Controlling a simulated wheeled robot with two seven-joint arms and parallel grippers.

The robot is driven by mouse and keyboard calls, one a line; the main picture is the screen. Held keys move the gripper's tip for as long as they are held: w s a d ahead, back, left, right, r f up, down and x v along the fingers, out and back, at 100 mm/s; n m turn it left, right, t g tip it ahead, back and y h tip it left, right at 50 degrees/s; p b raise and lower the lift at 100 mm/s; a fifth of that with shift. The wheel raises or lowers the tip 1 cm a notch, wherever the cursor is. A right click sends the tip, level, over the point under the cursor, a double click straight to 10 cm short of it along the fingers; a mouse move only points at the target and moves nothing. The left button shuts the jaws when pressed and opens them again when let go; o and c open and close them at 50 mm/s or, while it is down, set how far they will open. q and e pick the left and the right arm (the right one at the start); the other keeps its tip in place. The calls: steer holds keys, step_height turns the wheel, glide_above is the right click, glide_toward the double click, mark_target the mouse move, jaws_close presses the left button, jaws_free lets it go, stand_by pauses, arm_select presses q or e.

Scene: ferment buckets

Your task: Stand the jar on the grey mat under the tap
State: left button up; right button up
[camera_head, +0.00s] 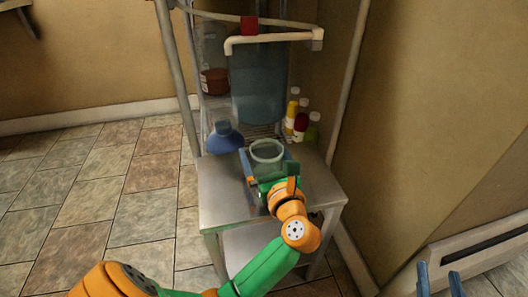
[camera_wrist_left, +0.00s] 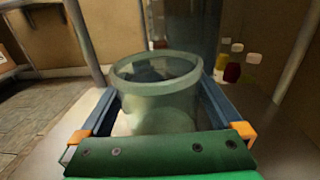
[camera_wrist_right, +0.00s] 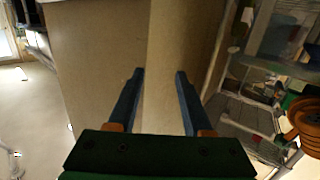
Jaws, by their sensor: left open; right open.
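The jar (camera_head: 267,152) is a pale green, clear glass vessel with a wide open mouth. It stands upright at the steel table and also shows large in the left wrist view (camera_wrist_left: 158,108). My left gripper (camera_head: 266,158) is open, with one blue finger on each side of the jar. I cannot tell whether the fingers touch it. A pale pipe (camera_head: 270,38) with a red part (camera_head: 249,25), apparently the tap, is above and behind the jar. I cannot clearly make out the grey mat. My right gripper (camera_head: 438,284) is open and empty, low at the right, far from the jar.
The steel table (camera_head: 225,190) has bare room left of the jar. A blue rounded vessel (camera_head: 225,138) stands behind left, several small bottles (camera_head: 301,122) behind right. A large blue container (camera_head: 258,90) stands at the back. Frame posts rise on both sides.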

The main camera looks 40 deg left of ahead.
arm_select(q)
steer(key=shift+w+a, duration=0.3)
steer(key=shift+a, duration=0.1)
steer(key=shift+s+d, duration=0.1)
steer(key=shift+r, duration=0.1)
steer(key=shift+c, duration=1.3)
steer(key=c, duration=1.2)
